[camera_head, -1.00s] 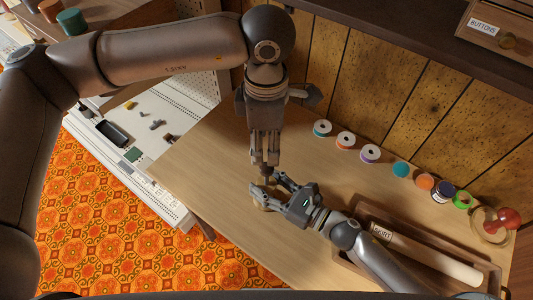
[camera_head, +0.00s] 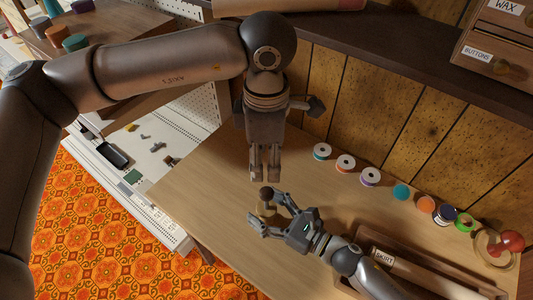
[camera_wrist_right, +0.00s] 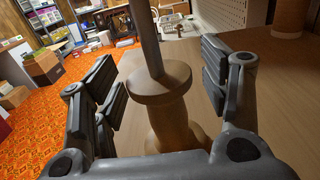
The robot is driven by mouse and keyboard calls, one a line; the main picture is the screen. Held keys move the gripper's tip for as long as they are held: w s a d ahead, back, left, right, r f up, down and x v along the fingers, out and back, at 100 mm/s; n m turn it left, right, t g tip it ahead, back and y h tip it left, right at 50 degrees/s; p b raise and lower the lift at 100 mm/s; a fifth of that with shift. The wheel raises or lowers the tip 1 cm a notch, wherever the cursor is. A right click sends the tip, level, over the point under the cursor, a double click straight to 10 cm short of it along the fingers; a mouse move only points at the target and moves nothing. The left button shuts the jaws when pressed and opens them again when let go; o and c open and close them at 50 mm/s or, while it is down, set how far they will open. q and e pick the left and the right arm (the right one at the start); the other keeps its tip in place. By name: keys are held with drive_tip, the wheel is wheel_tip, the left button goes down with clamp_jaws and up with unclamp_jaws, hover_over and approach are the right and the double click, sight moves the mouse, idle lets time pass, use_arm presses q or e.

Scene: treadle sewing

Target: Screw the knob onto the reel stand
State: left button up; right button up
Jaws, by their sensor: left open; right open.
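The reel stand (camera_head: 265,209), a turned wooden piece, stands upright on the table. In the right wrist view it shows as a wooden body with a flange (camera_wrist_right: 160,82) and a grey rod rising out of frame. A small dark knob (camera_head: 266,193) appears at the stand's top in the head view; how firmly it sits cannot be told. My left gripper (camera_head: 266,177) is open and empty just above the knob, pointing down. My right gripper (camera_head: 262,208) is open, its fingers on either side of the stand, with gaps visible in the wrist view.
Several thread spools (camera_head: 345,163) stand in a row along the wall side. A wooden tray labelled SKIRT (camera_head: 413,272) lies at the lower right, and a red pincushion-like ball (camera_head: 512,241) at far right. A dark shelf (camera_head: 400,72) overhangs behind. The table's left part is clear.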

drive_tip(key=shift+v, duration=3.75)
